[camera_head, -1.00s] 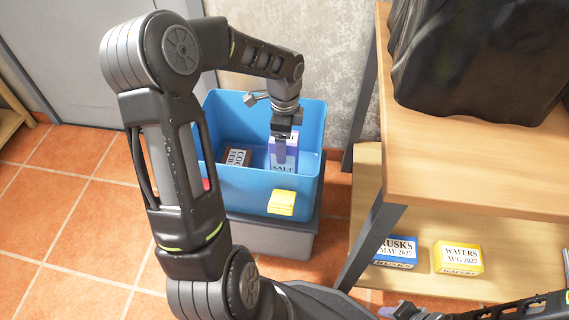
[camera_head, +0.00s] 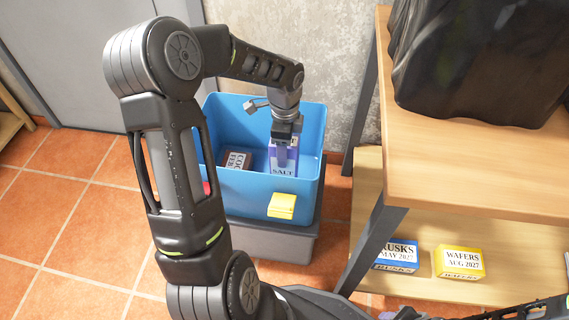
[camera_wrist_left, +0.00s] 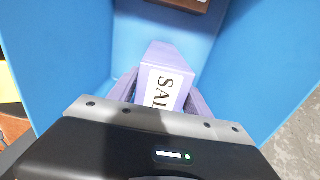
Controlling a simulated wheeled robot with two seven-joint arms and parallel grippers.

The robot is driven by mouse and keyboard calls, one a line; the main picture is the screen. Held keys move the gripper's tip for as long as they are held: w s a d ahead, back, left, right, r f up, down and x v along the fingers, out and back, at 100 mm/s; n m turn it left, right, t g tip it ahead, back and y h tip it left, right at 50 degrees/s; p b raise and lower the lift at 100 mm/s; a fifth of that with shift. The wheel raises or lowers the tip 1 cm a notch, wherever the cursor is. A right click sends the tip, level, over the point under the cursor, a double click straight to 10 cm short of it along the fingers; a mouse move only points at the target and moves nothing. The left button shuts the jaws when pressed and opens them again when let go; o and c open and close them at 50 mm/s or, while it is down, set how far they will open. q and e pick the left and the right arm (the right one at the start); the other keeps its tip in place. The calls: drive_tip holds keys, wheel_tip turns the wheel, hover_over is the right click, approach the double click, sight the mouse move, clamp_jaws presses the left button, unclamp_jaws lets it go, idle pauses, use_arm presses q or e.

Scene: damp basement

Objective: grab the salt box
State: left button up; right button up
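The salt box (camera_head: 283,160) is a lavender carton with a white label marked SALT. It stands upright inside the blue bin (camera_head: 245,189). My left gripper (camera_head: 283,153) reaches down into the bin from above, at the top of the salt box. In the left wrist view the salt box (camera_wrist_left: 165,80) lies between the two lavender fingers, one on each side, and the fingers look spread around it. Firm contact cannot be made out. My right gripper (camera_head: 395,314) shows only in part at the bottom edge, and its fingers are cut off.
A dark brown box (camera_head: 236,160) lies in the bin left of the salt box. A yellow item (camera_head: 281,206) is at the bin's front wall.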

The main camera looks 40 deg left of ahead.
use_arm(q)
clamp_jaws()
idle(0.4)
